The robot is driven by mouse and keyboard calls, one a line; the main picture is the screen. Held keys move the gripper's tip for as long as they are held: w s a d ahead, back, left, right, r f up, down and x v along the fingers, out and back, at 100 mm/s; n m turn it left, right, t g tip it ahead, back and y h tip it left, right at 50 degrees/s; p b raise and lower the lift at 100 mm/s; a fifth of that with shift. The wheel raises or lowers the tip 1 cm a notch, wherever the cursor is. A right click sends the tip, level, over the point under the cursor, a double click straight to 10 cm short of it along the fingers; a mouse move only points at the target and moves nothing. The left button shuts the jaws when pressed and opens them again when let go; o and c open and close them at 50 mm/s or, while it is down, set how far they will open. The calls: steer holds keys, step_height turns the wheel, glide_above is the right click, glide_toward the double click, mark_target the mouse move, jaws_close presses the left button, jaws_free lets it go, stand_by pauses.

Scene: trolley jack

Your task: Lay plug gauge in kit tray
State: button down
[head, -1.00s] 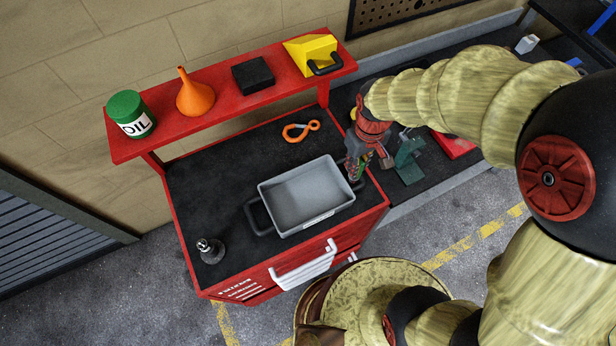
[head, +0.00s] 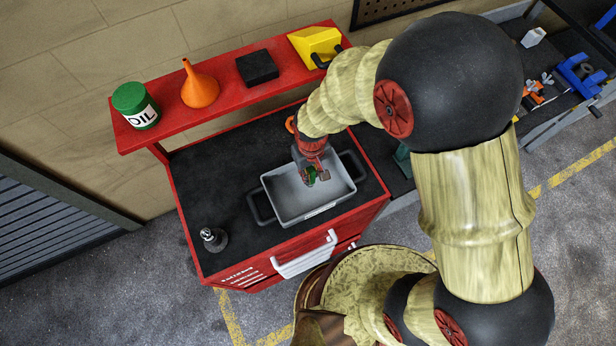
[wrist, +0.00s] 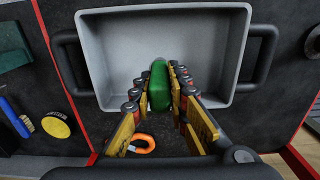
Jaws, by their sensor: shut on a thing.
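The plug gauge (wrist: 158,85) shows as a green, rounded, elongated body between my fingers in the wrist view. A small green part of it also shows in the head view (head: 310,178). My gripper (wrist: 160,88) is shut on it. The kit tray (head: 287,206) is a grey open box with black side handles on the red trolley's black top. My gripper and the gauge are over the tray opening, nearer its back right. The wrist view shows the tray's bare inside (wrist: 112,48). The gauge's height above the tray floor is hard to tell.
An orange hook (wrist: 142,143) lies behind the tray, partly covered by my arm in the head view. A dark object with a silver top (head: 213,239) stands front left. The red shelf (head: 220,112) holds an oil can (head: 135,106), orange funnel (head: 200,86), black box (head: 257,69) and yellow object (head: 315,44).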

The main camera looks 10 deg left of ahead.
steer(key=shift+s+a+f, duration=0.1)
steer(key=shift+a+f, duration=0.05)
steer(key=shift+f, duration=0.1)
steer(key=shift+a+f+p, duration=0.2)
steer(key=shift+f+p, duration=0.15)
steer(key=shift+f, duration=1.35)
steer(key=shift+f, duration=0.1)
steer(key=c, duration=1.7)
jaws_free()
step_height(320, 180, up, 12)
steer(key=shift+r+b, duration=0.15)
steer(key=shift+b, duration=0.4)
